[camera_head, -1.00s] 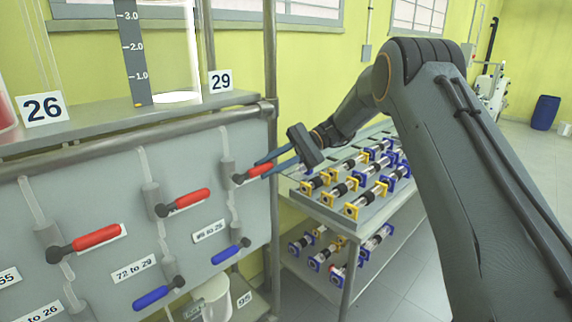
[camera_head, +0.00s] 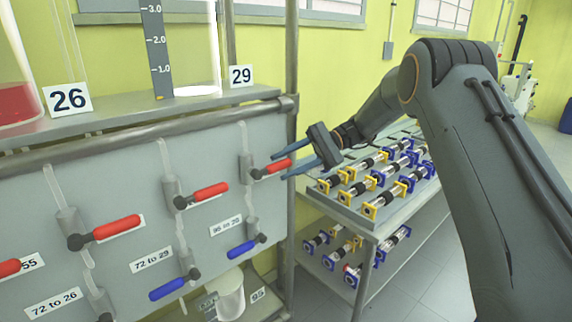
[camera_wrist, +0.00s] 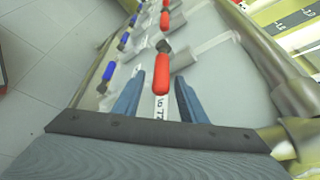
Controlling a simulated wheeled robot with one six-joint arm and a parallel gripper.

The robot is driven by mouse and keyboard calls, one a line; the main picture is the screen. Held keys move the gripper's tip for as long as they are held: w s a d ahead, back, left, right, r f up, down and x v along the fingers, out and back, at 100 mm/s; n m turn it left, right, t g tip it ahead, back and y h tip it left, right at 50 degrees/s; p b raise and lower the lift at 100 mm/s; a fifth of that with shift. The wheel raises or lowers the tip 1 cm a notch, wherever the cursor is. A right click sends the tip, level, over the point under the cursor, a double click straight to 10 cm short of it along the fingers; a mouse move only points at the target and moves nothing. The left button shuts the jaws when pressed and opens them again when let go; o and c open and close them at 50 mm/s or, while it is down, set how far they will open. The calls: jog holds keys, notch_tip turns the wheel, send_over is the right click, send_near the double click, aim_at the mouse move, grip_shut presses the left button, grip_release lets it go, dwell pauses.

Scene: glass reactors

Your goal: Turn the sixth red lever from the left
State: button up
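Several red levers stand in a row on a grey panel (camera_head: 120,185) in the head view. The rightmost visible one (camera_head: 277,166) is near the panel's right end, beside a pipe under label 29. My gripper (camera_head: 278,167) is open, its blue fingers on either side of that lever's handle. In the wrist view, the red handle (camera_wrist: 161,73) lies between the two open fingers (camera_wrist: 158,88), with a gap on each side. Other red levers to its left are a middle one (camera_head: 208,192) and one further left (camera_head: 116,228). The far-left one is cut by the frame edge.
Blue levers (camera_head: 166,289) sit lower on the panel, one (camera_head: 242,248) below the rightmost red lever. A horizontal rail (camera_head: 150,127) runs above the levers. A shelf cart (camera_head: 375,232) with several cylinders stands close at right. Open floor (camera_head: 425,295) shows beyond it.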

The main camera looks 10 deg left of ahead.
jog(key=b+v, duration=0.2)
jog(key=v, duration=0.4)
jog(key=shift+w+d+b, duration=0.2)
jog(key=shift+b, duration=0.1)
jog(key=shift+w+d+r, duration=0.2)
jog(key=shift+d+r, duration=0.05)
jog(key=shift+d, duration=0.25)
jog(key=s+d+f+n+t+h, duration=0.1)
jog(key=s+d+f+t+h, duration=0.1)
jog(key=s+d+f+h, duration=0.2)
jog(key=s+d+f+t+h, duration=0.3)
jog(key=s+d+f, duration=0.4)
jog(key=s, duration=1)
jog(key=s+d+f+n+t+h, duration=0.1)
jog(key=s+d+f+t+h, duration=0.2)
jog(key=s+d, duration=0.8)
notch_tip(320, 180, down, 3)
jog(key=h, duration=0.2)
jog(key=shift+n+h, duration=0.3)
jog(key=shift+h, duration=0.1)
